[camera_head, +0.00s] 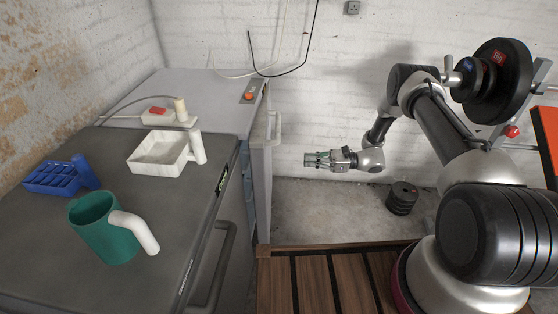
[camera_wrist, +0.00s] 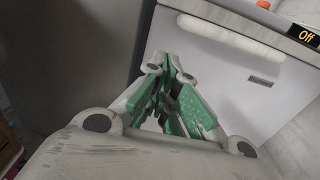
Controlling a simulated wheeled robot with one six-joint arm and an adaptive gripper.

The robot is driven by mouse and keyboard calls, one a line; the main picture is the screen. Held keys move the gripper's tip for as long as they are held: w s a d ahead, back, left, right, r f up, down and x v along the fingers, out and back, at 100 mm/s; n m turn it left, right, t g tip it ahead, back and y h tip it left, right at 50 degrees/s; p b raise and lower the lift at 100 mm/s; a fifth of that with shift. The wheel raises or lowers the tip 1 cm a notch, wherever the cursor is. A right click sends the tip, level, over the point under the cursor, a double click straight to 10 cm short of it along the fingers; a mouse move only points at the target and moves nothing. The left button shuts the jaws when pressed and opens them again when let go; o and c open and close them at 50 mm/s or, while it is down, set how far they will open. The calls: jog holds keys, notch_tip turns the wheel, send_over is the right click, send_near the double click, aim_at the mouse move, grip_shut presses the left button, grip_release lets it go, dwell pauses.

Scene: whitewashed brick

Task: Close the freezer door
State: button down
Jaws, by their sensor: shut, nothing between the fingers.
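The freezer (camera_head: 205,85) is the light grey cabinet at the back left, with an orange button on its front panel. Its pale door (camera_head: 260,165) has a vertical handle (camera_head: 276,128) and seems to stand a little out from the cabinet; how far is hard to tell. My gripper (camera_head: 308,159) is shut and empty, pointing left toward the door across a gap. Its green-padded fingers (camera_wrist: 172,66) also show in the wrist view.
Black weights (camera_head: 402,198) sit on the floor.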

send_near(262, 160)
jog(key=w+a+f, duration=0.2)
jog(key=w+a, duration=0.1)
jog(key=a, duration=0.3)
jog(key=shift+a+f, duration=0.1)
jog(key=shift+f, duration=0.05)
jog(key=a, duration=0.5)
jog(key=shift+w, duration=0.15)
jog(key=shift+d, duration=0.6)
jog(key=s+d, duration=0.2)
jog(key=d, duration=1.1)
jog(key=shift+d, duration=0.15)
